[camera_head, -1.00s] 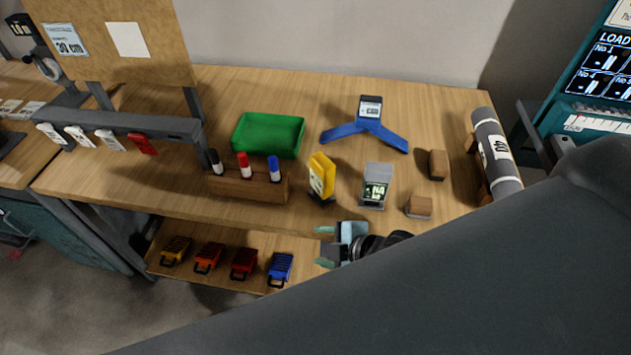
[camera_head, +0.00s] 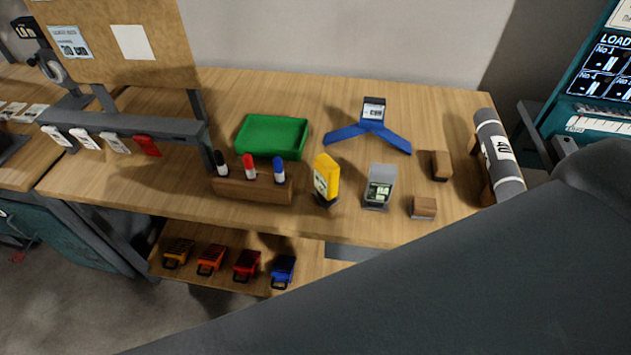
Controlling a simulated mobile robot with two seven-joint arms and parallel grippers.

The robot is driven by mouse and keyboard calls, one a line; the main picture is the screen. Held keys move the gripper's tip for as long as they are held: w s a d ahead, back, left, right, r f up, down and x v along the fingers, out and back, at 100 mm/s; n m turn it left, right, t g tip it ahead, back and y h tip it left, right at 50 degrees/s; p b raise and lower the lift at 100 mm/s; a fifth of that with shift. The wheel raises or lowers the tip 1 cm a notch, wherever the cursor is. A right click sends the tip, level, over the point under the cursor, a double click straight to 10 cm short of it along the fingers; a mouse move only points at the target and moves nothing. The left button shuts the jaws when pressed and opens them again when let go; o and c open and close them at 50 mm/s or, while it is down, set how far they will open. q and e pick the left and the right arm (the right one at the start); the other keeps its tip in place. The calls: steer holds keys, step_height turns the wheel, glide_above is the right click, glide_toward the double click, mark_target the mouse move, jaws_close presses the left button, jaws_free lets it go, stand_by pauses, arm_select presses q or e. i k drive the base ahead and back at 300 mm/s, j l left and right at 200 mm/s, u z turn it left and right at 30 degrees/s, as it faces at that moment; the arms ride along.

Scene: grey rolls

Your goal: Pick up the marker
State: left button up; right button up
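Three markers stand upright in a wooden block (camera_head: 252,189) near the front of the bench: a black-capped marker (camera_head: 221,164), a red-capped marker (camera_head: 249,167) and a blue-capped marker (camera_head: 280,170). Their lower ends are hidden in the block. Nothing is touching them. A large dark grey link of my arm crosses the lower right of the view. Neither of my grippers shows.
A green tray (camera_head: 272,152) lies behind the block. A yellow device (camera_head: 326,178), a grey device (camera_head: 380,186), a blue stand (camera_head: 372,128) and wooden blocks stand to the right. A grey roll (camera_head: 497,155) lies at the right end. Colored bins sit on the lower shelf (camera_head: 320,275).

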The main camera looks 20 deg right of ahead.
mark_target(222, 167)
steer(key=i+j, duration=0.1)
steer(key=j, duration=0.3)
steer(key=i+j, duration=0.1)
steer(key=j, duration=0.35)
steer(key=j+z, duration=0.3)
steer(key=z, duration=1.25)
steer(key=u, duration=1.35)
steer(key=i+j, duration=0.05)
